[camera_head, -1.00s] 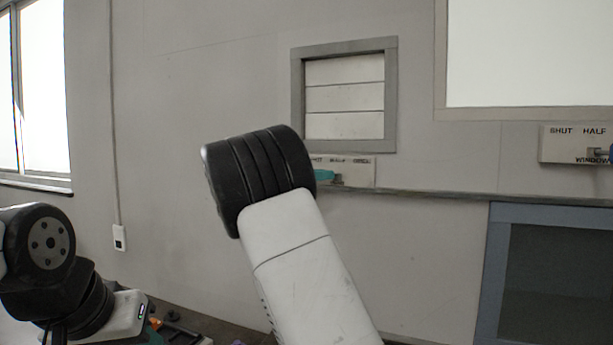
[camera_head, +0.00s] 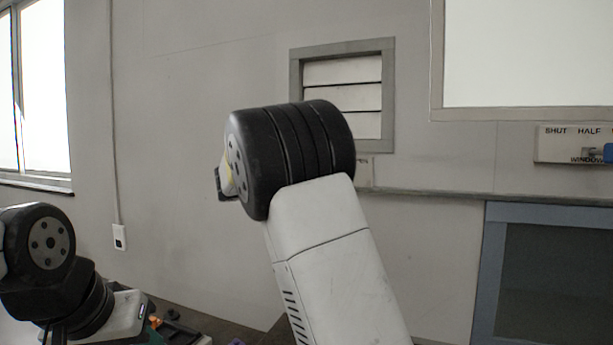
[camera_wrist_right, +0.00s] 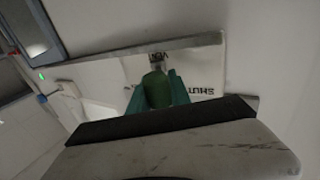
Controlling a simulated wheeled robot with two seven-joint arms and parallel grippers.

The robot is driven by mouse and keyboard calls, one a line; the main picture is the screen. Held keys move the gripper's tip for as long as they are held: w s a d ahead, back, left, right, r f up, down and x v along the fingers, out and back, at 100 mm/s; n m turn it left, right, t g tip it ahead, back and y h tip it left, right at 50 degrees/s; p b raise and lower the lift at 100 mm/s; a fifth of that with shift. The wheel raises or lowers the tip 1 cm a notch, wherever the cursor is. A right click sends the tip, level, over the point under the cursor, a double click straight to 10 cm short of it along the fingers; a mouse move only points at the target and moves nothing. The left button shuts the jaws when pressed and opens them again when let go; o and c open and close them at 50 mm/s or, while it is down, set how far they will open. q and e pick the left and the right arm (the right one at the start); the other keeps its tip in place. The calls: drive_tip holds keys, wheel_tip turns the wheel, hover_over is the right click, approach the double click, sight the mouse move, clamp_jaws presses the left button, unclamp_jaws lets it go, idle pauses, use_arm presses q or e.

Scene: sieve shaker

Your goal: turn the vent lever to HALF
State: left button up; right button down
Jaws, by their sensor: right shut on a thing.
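The vent lever (camera_wrist_right: 157,88) is a green handle in the right wrist view. The teal fingers of my right gripper (camera_wrist_right: 158,97) are on both sides of it, shut on it. The vent's label plate (camera_wrist_right: 204,76) lies behind, with SHUT readable at its right; HALF is not readable. In the head view my right wrist and forearm hide the lever and nearly all of the plate. The slatted vent (camera_head: 297,75) is above, with dark gaps between its slats. My left arm is at lower left; its fingers cannot be made out clearly.
The window's label plate (camera_head: 560,143), reading SHUT and HALF, carries a blue lever (camera_head: 608,153) at the right edge. A ledge (camera_head: 440,196) runs along the wall above a grey-blue framed cabinet (camera_head: 494,270). Small items lie at lower left.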

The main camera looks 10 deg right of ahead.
drive_tip(key=n+t+y, duration=0.1)
drive_tip(key=s+d+n+t+y, duration=0.1)
drive_tip(key=t, duration=0.1)
drive_tip(key=s+n+t+y, duration=0.1)
drive_tip(key=n+t+y, duration=0.1)
drive_tip(key=shift+d, duration=0.25)
drive_tip(key=shift+s+d, duration=0.1)
drive_tip(key=shift+d, duration=0.2)
drive_tip(key=c, duration=1.5)
unclamp_jaws()
drive_tip(key=v, duration=0.8)
